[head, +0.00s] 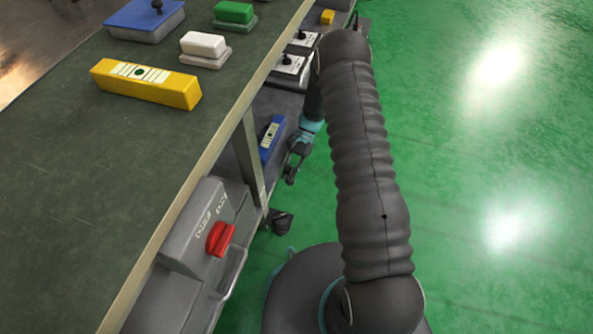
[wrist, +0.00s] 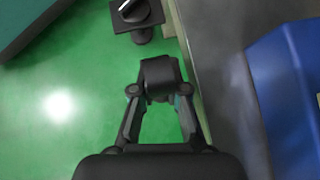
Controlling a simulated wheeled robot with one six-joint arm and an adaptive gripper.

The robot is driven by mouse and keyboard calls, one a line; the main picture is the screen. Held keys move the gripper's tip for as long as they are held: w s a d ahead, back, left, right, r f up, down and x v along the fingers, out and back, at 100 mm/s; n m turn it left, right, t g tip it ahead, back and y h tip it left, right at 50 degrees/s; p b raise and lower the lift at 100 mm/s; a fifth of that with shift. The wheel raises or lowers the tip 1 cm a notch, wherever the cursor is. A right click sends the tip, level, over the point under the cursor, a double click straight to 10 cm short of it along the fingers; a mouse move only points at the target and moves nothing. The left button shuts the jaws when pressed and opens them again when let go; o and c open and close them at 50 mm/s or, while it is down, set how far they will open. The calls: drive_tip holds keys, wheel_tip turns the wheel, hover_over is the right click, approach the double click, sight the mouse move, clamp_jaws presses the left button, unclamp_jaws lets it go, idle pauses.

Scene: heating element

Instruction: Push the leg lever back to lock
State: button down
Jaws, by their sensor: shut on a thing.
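The workbench has a leg (head: 247,150) with a dark foot (head: 280,221) low beside the green floor. In the wrist view the dark foot shows at the top edge, with a small grey lever (wrist: 135,9) on it. My gripper (head: 293,168) is low at the bench's right side, farther away than the foot and apart from it. In the wrist view my gripper (wrist: 159,78) has its fingers closed together around a small dark piece at the tips, which I cannot identify. The lever is too small to make out in the head view.
A blue box (wrist: 300,80) lies on the grey lower shelf (wrist: 222,90) beside my gripper. A grey box with a red knob (head: 219,239) stands nearer. The benchtop (head: 60,190) bears a yellow case (head: 146,83). Green floor (head: 490,170) to the right is clear.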

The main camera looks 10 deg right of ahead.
idle(0.4)
drive_tip(key=c, duration=1.4)
unclamp_jaws()
drive_tip(key=shift+a, duration=0.1)
drive_tip(key=shift+c, duration=0.2)
drive_tip(key=v, duration=1.2)
drive_tip(key=shift+f, duration=0.1)
